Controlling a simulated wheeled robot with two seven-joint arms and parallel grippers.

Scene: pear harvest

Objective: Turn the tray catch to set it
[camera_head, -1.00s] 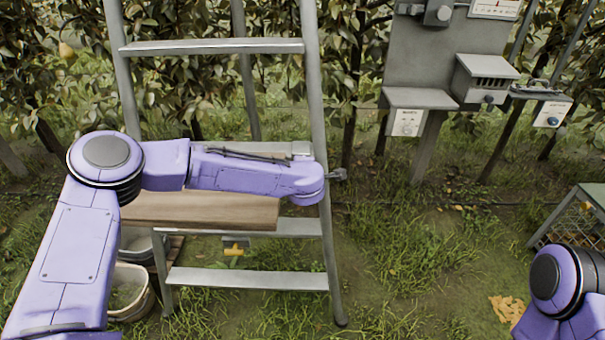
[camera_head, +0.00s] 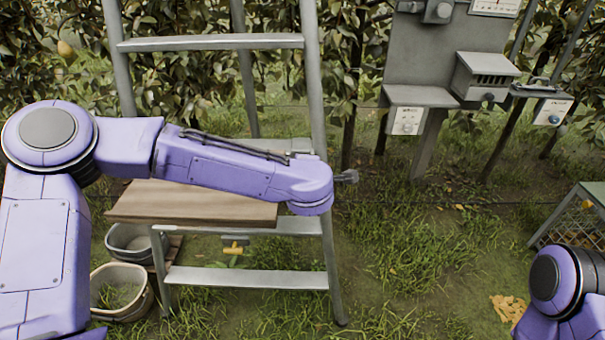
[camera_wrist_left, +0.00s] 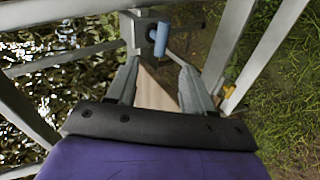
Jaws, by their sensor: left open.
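In the left wrist view, a lever with a blue grip (camera_wrist_left: 160,40) sits on a grey block (camera_wrist_left: 134,32) by the ladder rails; it looks like the tray catch. My left gripper (camera_wrist_left: 153,62) is open and empty, its two fingers pointing towards the blue grip, which appears just beyond and between the tips. I cannot tell whether they touch. The wooden tray (camera_head: 190,204) lies on the ladder (camera_head: 215,42), partly behind my left forearm, which also covers the catch in the head view. My right gripper is out of view; only part of that arm shows at lower right.
A yellow handle (camera_head: 234,249) hangs under the tray. Two buckets (camera_head: 122,290) stand at lower left. A grey panel post (camera_head: 428,60) with boxes stands at the back right, and a mesh-sided stand (camera_head: 575,215) at the right edge. Grass between them is open.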

